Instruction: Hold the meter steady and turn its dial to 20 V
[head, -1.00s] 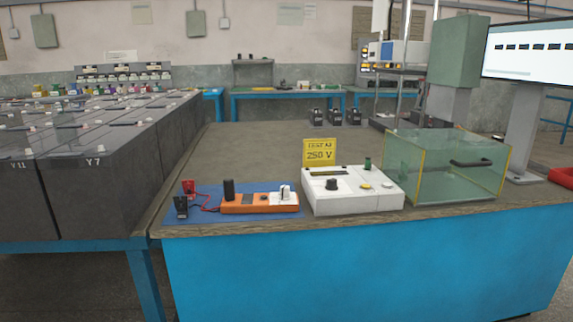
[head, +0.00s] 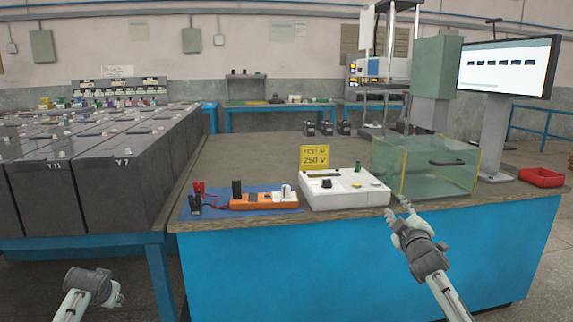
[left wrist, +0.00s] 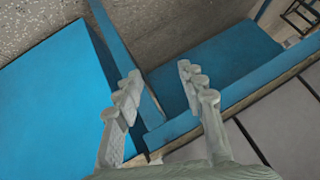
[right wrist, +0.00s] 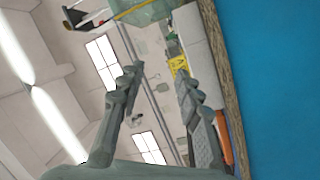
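The orange meter (head: 264,204) lies on a blue mat (head: 220,190) at the front of the bench. An upright black knob (head: 237,190) and a white knob (head: 287,192) stand at its ends; the dial marking is too small to read. Red and black clips (head: 198,188) lie at its left with a red lead. My left gripper (head: 120,293) is low at the left, in front of the bench and away from the meter; its fingers are apart and empty in the left wrist view (left wrist: 157,85). My right gripper (head: 397,206) is open and empty before the bench's front edge, right of the meter.
A white instrument box (head: 345,199) with a black knob stands right of the meter, with a yellow "250 V" sign (head: 314,158) behind. A glass box (head: 425,180), a monitor (head: 508,68) and a red tray (head: 541,177) are farther right. Large dark batteries (head: 85,180) fill the left.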

